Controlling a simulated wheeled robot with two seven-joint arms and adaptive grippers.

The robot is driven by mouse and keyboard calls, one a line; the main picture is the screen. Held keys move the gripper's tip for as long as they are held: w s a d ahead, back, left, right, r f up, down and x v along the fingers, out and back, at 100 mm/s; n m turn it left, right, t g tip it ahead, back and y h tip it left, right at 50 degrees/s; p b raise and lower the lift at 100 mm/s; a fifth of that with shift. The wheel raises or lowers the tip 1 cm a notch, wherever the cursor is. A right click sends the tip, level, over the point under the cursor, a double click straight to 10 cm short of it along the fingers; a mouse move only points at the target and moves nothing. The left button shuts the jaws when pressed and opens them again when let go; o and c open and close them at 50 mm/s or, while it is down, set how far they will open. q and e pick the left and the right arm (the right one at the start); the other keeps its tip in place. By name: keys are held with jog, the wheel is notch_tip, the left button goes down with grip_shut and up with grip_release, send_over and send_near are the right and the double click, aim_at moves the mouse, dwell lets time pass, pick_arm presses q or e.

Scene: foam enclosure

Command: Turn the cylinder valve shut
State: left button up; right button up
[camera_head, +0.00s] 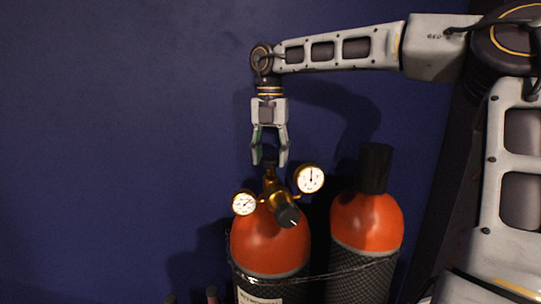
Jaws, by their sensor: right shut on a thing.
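The left of two gas cylinders (268,245) stands upright with an orange shoulder and a dark netted body. A brass valve (270,180) with a dark knob on top rises from it. Two round gauges, one at right (310,179) and one at left (244,203), and a black regulator knob (289,217) are fitted to it. My right gripper (270,160) points straight down over the valve. Its fingers are around the valve's top knob and shut on it, partly hiding it. My left gripper is out of view.
A second orange-shouldered cylinder (367,222) with a black cap (375,168) stands close at right. A strap or chain (330,273) runs across both cylinders. A dark blue wall (120,130) is behind them.

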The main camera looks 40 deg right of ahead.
aim_at(271, 158)
jog(key=shift+d+r, duration=0.1)
jog(key=shift+r, duration=0.05)
dwell(0.3)
jog(key=o, duration=1)
jog(key=shift+d, duration=0.1)
notch_tip(271, 158, up, 12)
dwell(0.3)
dwell(0.7)
